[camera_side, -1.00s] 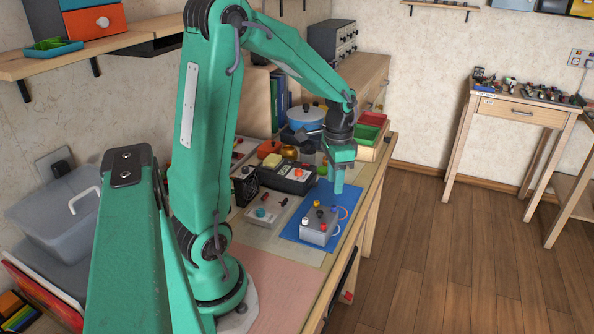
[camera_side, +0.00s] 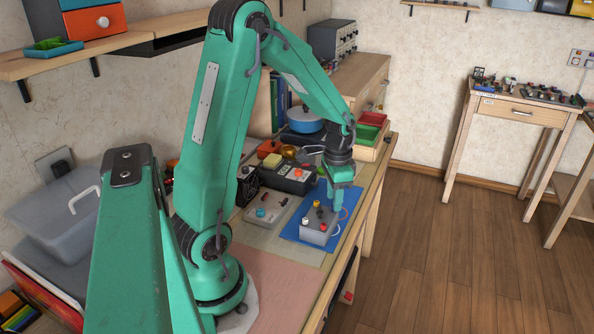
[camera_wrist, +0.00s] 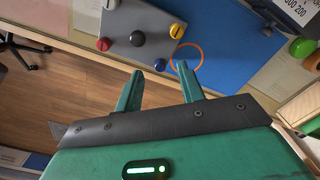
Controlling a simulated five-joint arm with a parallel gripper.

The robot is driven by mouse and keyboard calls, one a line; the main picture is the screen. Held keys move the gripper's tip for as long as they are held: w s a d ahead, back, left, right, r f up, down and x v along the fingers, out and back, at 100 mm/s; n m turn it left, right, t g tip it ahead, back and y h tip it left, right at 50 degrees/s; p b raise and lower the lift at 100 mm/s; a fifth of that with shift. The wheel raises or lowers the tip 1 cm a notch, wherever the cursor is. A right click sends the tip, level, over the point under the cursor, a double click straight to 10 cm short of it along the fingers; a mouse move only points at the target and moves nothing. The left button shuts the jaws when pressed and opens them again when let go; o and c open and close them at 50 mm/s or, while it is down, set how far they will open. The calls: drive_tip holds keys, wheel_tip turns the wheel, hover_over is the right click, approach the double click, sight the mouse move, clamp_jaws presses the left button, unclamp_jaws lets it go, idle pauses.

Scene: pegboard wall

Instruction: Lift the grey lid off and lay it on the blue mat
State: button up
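A grey box (camera_side: 320,228) with a flat grey lid (camera_wrist: 152,20) stands on the blue mat (camera_side: 296,227). The seam between lid and box is too small to tell. My gripper (camera_side: 335,215) is beside the box, on its far side in the side view. In the wrist view my gripper (camera_wrist: 161,68) is open and empty, its fingers apart from the lid. The mat also shows there (camera_wrist: 220,50).
A grey panel with knobs (camera_side: 268,209) and a dark device (camera_side: 287,176) stand left of and behind the mat. Red and green trays (camera_side: 370,130) are at the back right. The bench's right edge is close.

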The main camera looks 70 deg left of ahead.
drive_tip(key=shift+f, duration=1.1)
clamp_jaws()
